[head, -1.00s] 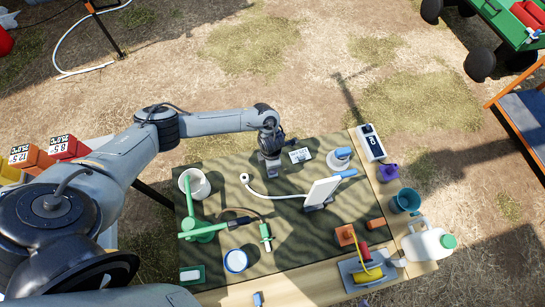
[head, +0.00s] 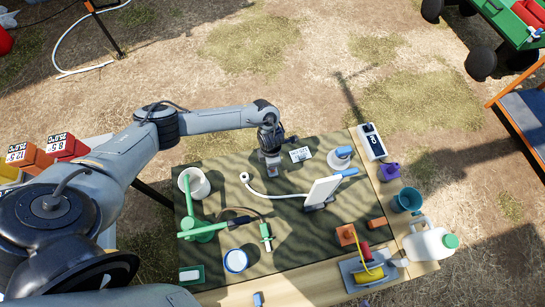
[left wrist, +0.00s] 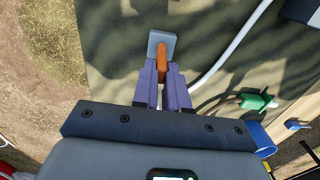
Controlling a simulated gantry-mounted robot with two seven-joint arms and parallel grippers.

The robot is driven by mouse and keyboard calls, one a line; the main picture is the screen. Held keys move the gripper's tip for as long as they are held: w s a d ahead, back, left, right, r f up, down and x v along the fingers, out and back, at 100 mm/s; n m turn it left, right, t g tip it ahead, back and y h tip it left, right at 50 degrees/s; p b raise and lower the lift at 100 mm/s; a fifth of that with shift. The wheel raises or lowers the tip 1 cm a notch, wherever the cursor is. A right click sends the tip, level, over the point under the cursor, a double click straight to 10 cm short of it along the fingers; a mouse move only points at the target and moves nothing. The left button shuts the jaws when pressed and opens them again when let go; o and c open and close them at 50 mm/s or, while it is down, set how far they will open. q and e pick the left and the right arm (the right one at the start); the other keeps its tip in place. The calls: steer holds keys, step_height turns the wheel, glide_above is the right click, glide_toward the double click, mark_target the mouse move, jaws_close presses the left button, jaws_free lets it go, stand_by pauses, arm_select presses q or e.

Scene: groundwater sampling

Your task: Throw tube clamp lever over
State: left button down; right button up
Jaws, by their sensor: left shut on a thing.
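The tube clamp shows in the left wrist view as a grey block (left wrist: 162,42) with an upright orange lever (left wrist: 162,58). My left gripper (left wrist: 162,70) is shut on the orange lever, a finger on each side of it. In the head view the left gripper (head: 272,162) is low over the back-left part of the mat and hides most of the clamp. A white tube (head: 262,190) curves over the mat beside the gripper; I cannot tell whether it passes through the clamp. My right gripper is not in view.
On the dark patterned mat (head: 280,240) stand a white bucket (head: 195,184), a green stand (head: 203,229) and a white tilted panel (head: 322,191). A small labelled card (head: 300,155) lies right of the gripper. A meter (head: 371,142) and a teal cup (head: 407,200) stand at the right edge.

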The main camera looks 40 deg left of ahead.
arm_select(q)
steer(key=c, duration=1.9)
jaws_free()
steer(key=a+b, duration=0.1)
steer(key=w+a+f+b, duration=0.1)
steer(key=b, duration=0.1)
steer(key=shift+w+a+f+g+h, duration=0.1)
steer(key=shift+w+f+g+h, duration=0.1)
steer(key=shift+f+g+h, duration=0.15)
steer(key=shift+o, duration=0.4)
steer(key=shift+w+a+h+b, duration=0.15)
steer(key=shift+a+h+b, duration=0.2)
steer(key=shift+b, duration=0.5)
steer(key=shift+w+a+r, duration=0.1)
steer(key=shift+r, duration=0.1)
steer(key=shift+o, duration=0.4)
steer(key=b, duration=0.1)
steer(key=a+f+b, duration=0.1)
steer(key=b, duration=0.1)
steer(key=shift+w+f+g+h, duration=0.15)
steer(key=shift+w+g+h, duration=0.2)
steer(key=shift+h, duration=0.05)
steer(key=shift+w+a+f+b, duration=0.15)
steer(key=shift+a+b, duration=0.1)
steer(key=shift+b, duration=0.55)
